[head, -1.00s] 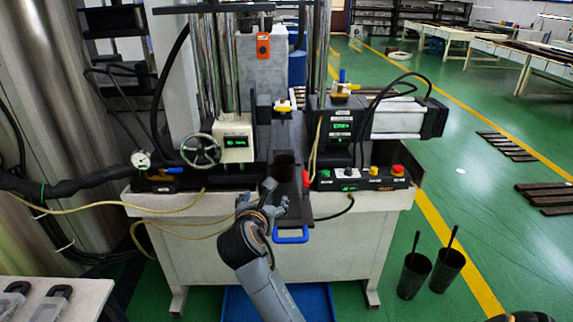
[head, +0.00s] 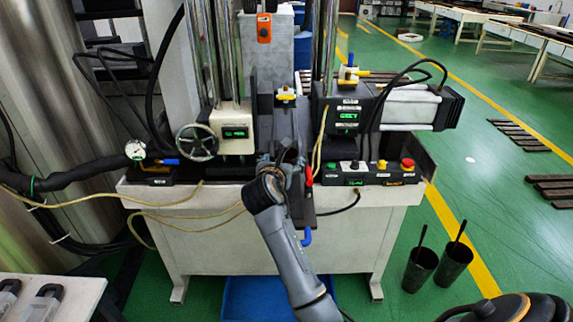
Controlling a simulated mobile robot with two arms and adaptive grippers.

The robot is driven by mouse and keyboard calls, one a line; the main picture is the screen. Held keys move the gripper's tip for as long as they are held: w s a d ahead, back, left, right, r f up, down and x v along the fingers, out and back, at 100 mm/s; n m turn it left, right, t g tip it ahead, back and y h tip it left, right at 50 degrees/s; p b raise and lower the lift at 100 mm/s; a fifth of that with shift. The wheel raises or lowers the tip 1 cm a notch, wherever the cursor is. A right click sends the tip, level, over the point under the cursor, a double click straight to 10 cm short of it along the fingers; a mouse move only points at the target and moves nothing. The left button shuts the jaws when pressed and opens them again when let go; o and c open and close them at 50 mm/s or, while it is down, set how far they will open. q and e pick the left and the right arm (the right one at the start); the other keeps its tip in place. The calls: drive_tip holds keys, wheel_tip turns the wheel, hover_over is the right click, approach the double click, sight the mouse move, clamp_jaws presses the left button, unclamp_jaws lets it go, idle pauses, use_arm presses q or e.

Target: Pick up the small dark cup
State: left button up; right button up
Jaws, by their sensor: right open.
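The small dark cup (head: 289,154) stands on the dark slide at the front middle of the machine. It is largely hidden behind my right gripper, and only a dark part shows. My right gripper (head: 281,160) is at the cup, with its open fingers reaching forward at the cup's height. I cannot tell whether the fingers touch it. My left gripper is not in view.
The machine (head: 340,205) has steel columns, a handwheel (head: 197,144) at left and a button panel (head: 370,173) at right. A red-tipped lever (head: 309,177) is close to the gripper's right. Two dark containers (head: 419,270) (head: 454,263) stand on the green floor.

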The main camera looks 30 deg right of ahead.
sight(285, 156)
drive_tip(key=x, duration=0.5)
drive_tip(key=shift+w+a+f, duration=0.15)
drive_tip(key=shift+a, duration=0.1)
drive_tip(key=shift+c, duration=0.9)
drive_tip(key=c, duration=0.8)
